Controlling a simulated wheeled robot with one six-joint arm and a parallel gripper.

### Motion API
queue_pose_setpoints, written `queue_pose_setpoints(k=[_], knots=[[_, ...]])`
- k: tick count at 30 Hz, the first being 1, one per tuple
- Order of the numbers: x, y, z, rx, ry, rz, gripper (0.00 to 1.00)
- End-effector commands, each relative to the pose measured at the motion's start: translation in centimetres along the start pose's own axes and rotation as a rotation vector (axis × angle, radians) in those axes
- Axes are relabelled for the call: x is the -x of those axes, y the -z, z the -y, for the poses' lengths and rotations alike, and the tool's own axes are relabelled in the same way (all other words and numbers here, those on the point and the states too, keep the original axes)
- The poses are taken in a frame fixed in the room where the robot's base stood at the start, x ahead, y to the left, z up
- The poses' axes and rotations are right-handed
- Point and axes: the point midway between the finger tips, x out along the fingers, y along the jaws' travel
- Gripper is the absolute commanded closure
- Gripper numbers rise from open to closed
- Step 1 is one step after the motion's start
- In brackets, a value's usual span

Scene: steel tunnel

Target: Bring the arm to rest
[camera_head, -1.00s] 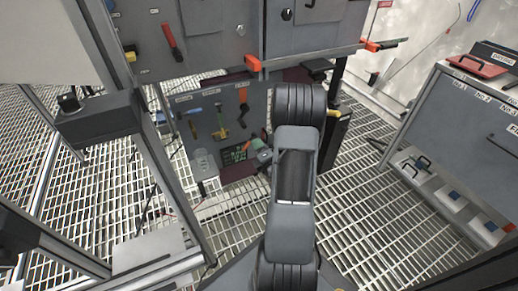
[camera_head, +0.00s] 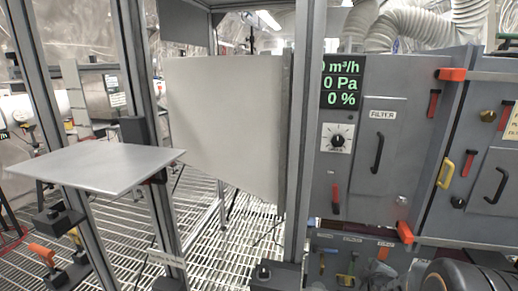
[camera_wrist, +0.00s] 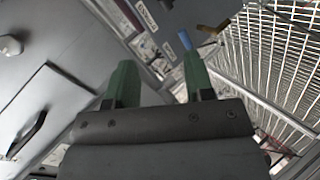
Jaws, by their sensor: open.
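My gripper (camera_wrist: 159,62) shows in the wrist view with its two green fingers apart and nothing held between them. Beyond the fingers are a grey panel face with a dark handle (camera_wrist: 28,135) on the left and floor grating on the right. In the head view only a dark rounded part of my arm (camera_head: 465,276) shows, at the bottom right corner. My gripper itself is out of that view.
A grey filter cabinet (camera_head: 352,185) with a display, knob and handles stands at right. A pale flat panel (camera_head: 222,120) hangs mid-view between metal posts. A flat grey shelf (camera_head: 95,166) juts out at left. Open floor grating (camera_head: 215,240) lies between them.

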Motion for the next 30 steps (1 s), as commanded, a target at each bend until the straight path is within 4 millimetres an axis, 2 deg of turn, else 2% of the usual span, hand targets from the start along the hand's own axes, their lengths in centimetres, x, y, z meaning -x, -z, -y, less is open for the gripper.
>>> queue_pose_setpoints(k=[1,5,6,12,15,18,21,24,28,30], knots=[[3.0,2.5,-3.3,-0.065,0.036,0.012,0.52],[9.1,6.7,-6.9,-0.293,0.171,0.087,0.52],[11.1,8.0,-7.8,-0.365,0.214,0.115,0.52],[21.1,12.9,-10.6,-0.674,0.402,0.266,0.52],[25.3,14.5,-11.3,-0.783,0.474,0.338,0.52],[28.5,15.5,-11.7,-0.859,0.529,0.401,0.52],[30.7,16.1,-11.8,-0.908,0.566,0.448,0.52],[31.9,16.3,-11.8,-0.935,0.586,0.478,0.52],[32.4,16.4,-11.6,-0.947,0.596,0.492,0.52],[32.4,16.4,-11.5,-0.948,0.596,0.493,0.57]])
